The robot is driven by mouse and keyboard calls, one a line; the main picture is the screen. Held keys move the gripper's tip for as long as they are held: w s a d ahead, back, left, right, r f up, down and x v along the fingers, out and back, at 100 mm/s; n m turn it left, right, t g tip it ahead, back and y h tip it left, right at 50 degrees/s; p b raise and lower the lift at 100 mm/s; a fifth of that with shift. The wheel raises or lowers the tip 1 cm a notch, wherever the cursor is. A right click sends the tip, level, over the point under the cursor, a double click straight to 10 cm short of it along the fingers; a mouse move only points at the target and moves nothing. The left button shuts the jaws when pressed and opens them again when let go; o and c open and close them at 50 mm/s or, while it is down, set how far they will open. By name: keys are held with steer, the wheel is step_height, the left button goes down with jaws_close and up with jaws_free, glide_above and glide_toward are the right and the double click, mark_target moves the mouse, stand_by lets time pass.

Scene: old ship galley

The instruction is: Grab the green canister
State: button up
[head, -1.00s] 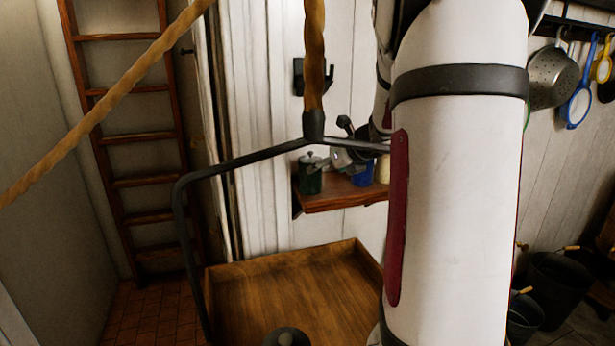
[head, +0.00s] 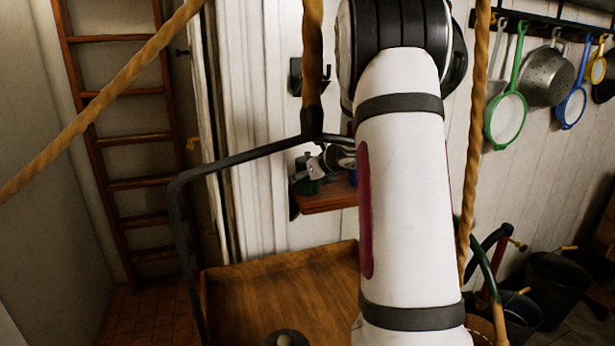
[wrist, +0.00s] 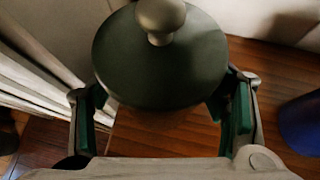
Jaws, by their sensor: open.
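The green canister (wrist: 160,55) shows in the wrist view from above, with a dark green round lid and a metal knob. My gripper (wrist: 163,105) is open, with one green-padded finger on each side of the canister. Whether either pad touches it I cannot tell. In the head view the canister (head: 306,184) stands at the left end of a small wooden wall shelf (head: 327,203), partly hidden by my gripper (head: 325,160).
A blue container (wrist: 303,125) stands right of the canister on the shelf. A wooden tray-like surface (head: 285,285) lies below. A dark metal bar (head: 235,155) and ropes (head: 313,60) hang in front. Strainers (head: 506,118) hang at right; a ladder (head: 125,185) stands at left.

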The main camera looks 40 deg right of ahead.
steer(key=shift+c, duration=0.5)
steer(key=c, duration=1.3)
steer(key=shift+o, duration=0.2)
steer(key=shift+r, duration=0.1)
